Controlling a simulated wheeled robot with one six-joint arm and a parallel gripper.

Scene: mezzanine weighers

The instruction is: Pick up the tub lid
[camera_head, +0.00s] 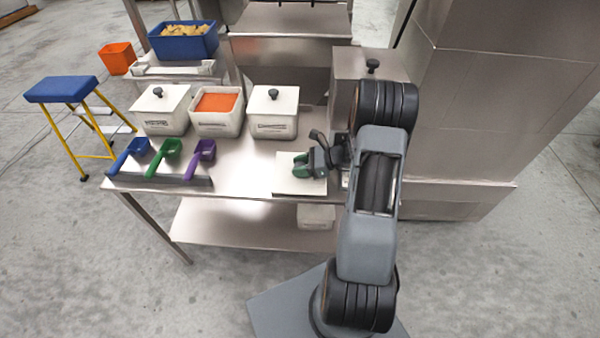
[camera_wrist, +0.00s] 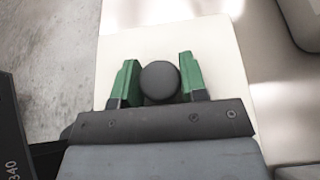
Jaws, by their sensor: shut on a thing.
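The tub lid (camera_head: 286,184) is a flat, off-white square at the front of the steel table, right of the scoops. In the wrist view the lid (camera_wrist: 205,35) fills the middle, with its round dark knob (camera_wrist: 160,82) between the green fingers. My gripper (camera_head: 301,165) is over the lid and shut on its knob; the fingers also show in the wrist view (camera_wrist: 158,64). The knob is hidden in the head view. I cannot tell whether the lid touches the table or is slightly above it. The open middle tub (camera_head: 218,124) shows orange contents.
Lidded tubs stand left (camera_head: 160,123) and right (camera_head: 273,126) of the open one. Blue (camera_head: 130,152), green (camera_head: 165,157) and purple (camera_head: 201,157) scoops lie in a rack. A steel box (camera_head: 345,85) stands behind my arm. Bare tabletop (camera_head: 240,170) lies between rack and lid.

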